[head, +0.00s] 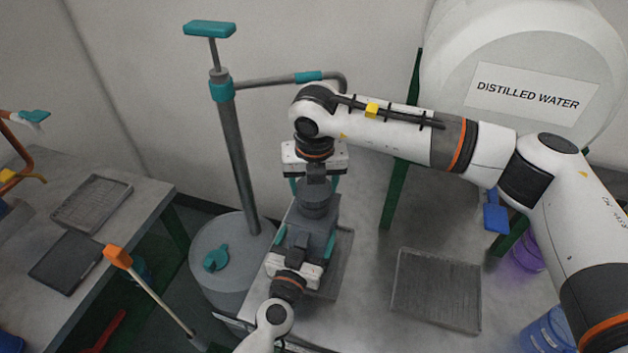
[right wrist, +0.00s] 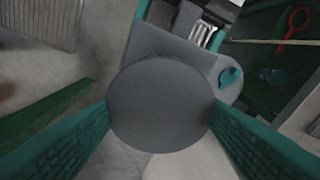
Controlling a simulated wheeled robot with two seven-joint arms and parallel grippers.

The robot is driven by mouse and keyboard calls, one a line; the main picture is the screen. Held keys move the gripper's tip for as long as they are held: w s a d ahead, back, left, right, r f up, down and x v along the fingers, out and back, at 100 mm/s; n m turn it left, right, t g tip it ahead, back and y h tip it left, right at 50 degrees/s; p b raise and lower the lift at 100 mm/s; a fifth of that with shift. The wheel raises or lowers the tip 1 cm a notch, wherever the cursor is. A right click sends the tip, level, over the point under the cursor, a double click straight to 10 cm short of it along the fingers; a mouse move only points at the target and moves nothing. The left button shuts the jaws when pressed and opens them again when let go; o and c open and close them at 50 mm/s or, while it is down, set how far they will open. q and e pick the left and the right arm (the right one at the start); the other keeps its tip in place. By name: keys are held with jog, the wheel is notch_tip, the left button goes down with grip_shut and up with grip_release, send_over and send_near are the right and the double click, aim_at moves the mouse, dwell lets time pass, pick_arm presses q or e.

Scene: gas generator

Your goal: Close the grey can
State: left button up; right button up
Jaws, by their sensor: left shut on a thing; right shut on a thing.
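The grey can (head: 322,228) stands at the left edge of the metal table, with its body also showing behind the lid in the right wrist view (right wrist: 160,45). My left gripper (head: 305,241) is shut on the can's body from the near side. My right gripper (head: 315,187) points down over the far part of the can and is shut on a round grey lid (head: 315,204). In the right wrist view the lid (right wrist: 158,105) sits between the two teal fingers and covers what is under it. I cannot tell whether it is fully seated on the can.
A pump with a teal handle (head: 209,29) rises from a grey drum (head: 231,285) left of the can. A grate (head: 437,290) lies in the table (head: 372,285) to the right. A white distilled water tank (head: 455,60) stands behind. A blue bucket (head: 548,330) is at lower right.

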jog(key=shift+f, duration=0.75)
jog(key=shift+f, duration=0.55)
pick_arm(q)
jog(key=c, duration=0.5)
pick_arm(e)
jog(key=m+h, duration=0.1)
jog(key=m, duration=0.4)
jog(key=shift+a, duration=0.15)
jog(key=m, duration=0.5)
jog(key=shift+g+h, duration=0.3)
jog(key=m, duration=0.3)
jog(key=m+g, duration=0.1)
jog(key=m, duration=0.4)
jog(key=shift+w, duration=0.1)
jog(key=m, duration=0.4)
jog(key=shift+w+m+g, duration=0.1)
jog(key=shift+m+g, duration=0.3)
